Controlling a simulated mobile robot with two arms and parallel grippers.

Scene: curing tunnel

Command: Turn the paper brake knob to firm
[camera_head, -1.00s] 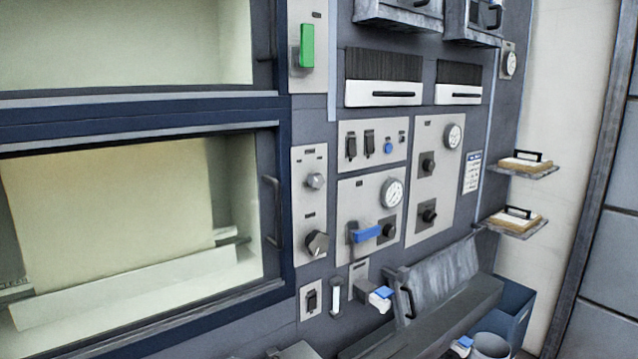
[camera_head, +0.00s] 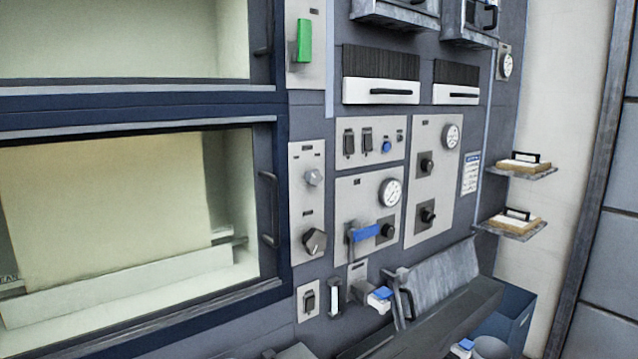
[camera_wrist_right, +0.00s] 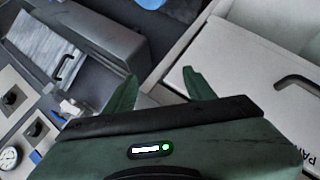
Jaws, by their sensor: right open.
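A narrow light panel right of the lower window carries two knobs: a pale grey round knob (camera_head: 314,178) above and a darker grey knob (camera_head: 314,241) below. Their labels are too small to read, so I cannot tell which is the paper brake knob. Nothing touches either knob. My right gripper (camera_wrist_right: 160,88) shows in the right wrist view, its two green fingers apart with nothing between them. It is away from the knobs. My left gripper is not in view.
The window door has a dark handle (camera_head: 270,210). A blue lever (camera_head: 367,233) and a gauge (camera_head: 390,192) sit to the right. A sloped grey trough (camera_head: 440,280) juts out below. In the right wrist view, a white panel with a dark handle (camera_wrist_right: 297,88) lies at right.

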